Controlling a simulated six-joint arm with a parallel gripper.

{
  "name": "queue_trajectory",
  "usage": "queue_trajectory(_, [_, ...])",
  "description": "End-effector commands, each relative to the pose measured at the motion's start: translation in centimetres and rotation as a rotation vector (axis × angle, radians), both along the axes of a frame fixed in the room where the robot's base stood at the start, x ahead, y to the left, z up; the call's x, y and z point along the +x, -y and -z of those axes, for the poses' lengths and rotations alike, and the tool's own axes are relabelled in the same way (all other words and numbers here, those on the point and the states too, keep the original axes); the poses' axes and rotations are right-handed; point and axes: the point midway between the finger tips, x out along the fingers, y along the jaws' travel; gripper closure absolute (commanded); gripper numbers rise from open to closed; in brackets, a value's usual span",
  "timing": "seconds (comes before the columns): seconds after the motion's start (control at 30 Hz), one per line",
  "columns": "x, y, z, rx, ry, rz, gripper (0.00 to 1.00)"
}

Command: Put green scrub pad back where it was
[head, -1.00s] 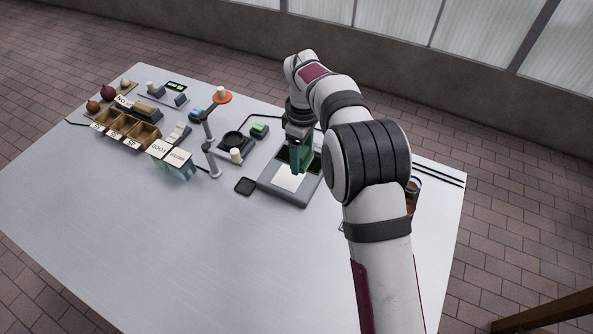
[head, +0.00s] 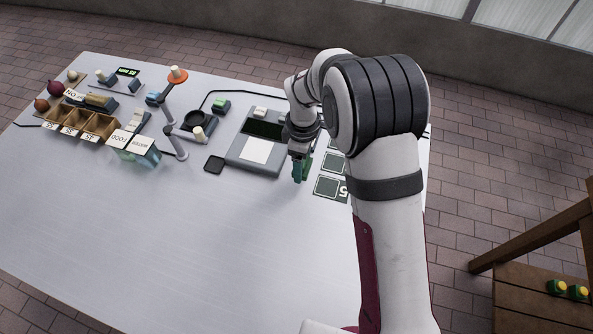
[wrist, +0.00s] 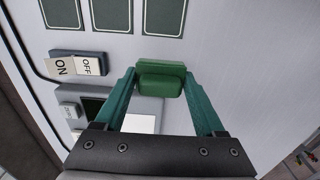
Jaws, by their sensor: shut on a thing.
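My gripper (head: 298,172) has teal fingers and is shut on the green scrub pad (wrist: 161,78). In the wrist view, the pad sits between the two fingertips (wrist: 160,88) with the pale tabletop behind it. In the head view, a sliver of the pad (head: 307,168) shows beside the fingers, just right of the grey scale-like station (head: 236,159). The pad looks clear of the table, but its exact height is hard to tell. My arm hides part of the table behind it.
Dark outlined squares (head: 327,186) lie right of the gripper. A black square pad (head: 214,164) lies left of the station. A jointed stand (head: 179,144), an open wooden bin row (head: 98,124) and signs stand further left. The front table area is clear.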

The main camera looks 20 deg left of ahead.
Motion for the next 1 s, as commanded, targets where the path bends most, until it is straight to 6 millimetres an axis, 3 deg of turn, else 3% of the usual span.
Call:
queue_trajectory(0.1, [0.0,-1.3,1.0,-0.001,-0.001,-0.001,0.8])
queue_trajectory(0.3, [0.0,-1.4,4.6,-0.001,-0.001,0.001,0.8])
queue_trajectory(0.67, [0.0,-1.4,5.2,0.0,-0.001,0.001,0.8])
queue_trajectory(0.7, [0.0,-1.4,5.1,0.0,-0.001,0.001,0.23])
queue_trajectory(0.83, [0.0,-1.4,5.1,0.0,0.0,0.001,0.0])
queue_trajectory(1.0, [0.0,-1.4,5.1,0.0,0.0,0.001,0.0])
